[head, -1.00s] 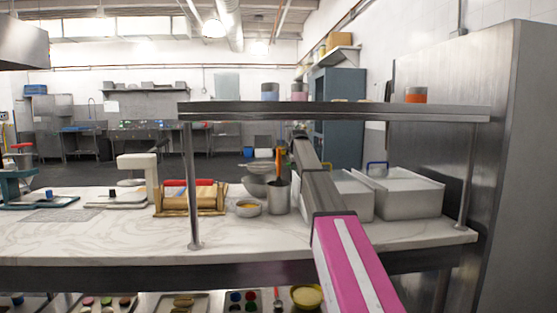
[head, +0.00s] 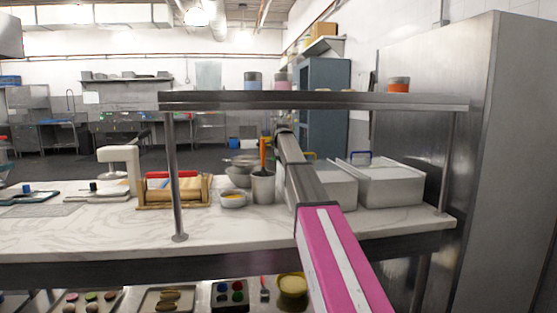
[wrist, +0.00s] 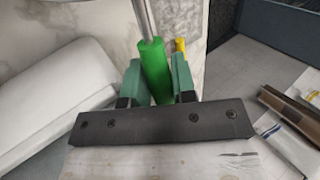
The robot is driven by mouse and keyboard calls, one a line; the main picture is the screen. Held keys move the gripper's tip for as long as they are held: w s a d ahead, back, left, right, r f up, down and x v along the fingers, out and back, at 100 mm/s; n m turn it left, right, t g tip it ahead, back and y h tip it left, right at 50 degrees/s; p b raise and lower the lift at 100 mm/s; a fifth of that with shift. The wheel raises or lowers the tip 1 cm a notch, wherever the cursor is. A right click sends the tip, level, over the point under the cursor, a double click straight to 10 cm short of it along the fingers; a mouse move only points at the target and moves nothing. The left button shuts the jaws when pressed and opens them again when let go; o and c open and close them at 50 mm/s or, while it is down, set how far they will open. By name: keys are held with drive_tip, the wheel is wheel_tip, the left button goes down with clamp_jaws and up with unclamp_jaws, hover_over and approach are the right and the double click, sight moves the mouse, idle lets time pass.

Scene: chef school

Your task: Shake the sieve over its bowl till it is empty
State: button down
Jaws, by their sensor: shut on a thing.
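My gripper (wrist: 157,78) is shut on a green handle (wrist: 153,62) in the wrist view, with one green finger on each side of it. A metal rod (wrist: 143,18) runs up from the handle and out of the picture. The handle looks like the sieve's, but its mesh end is out of that view. In the head view a grey metal bowl (head: 238,180) stands on the marble counter, with what looks like the sieve (head: 240,161) above its rim. Whether they touch, and what the sieve holds, I cannot tell. My arm hides the gripper in the head view.
White lidded bins (head: 392,188) stand to the right. A metal shelf (head: 330,100) on posts spans above the counter.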

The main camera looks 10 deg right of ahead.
drive_tip(key=shift+s, duration=0.5)
drive_tip(key=shift+w+r, duration=0.25)
drive_tip(key=shift+r, duration=0.6)
drive_tip(key=shift+w+r, duration=0.3)
drive_tip(key=shift+r, duration=0.55)
drive_tip(key=shift+w+r, duration=0.25)
drive_tip(key=shift+r, duration=0.6)
idle(1.6)
idle(0.4)
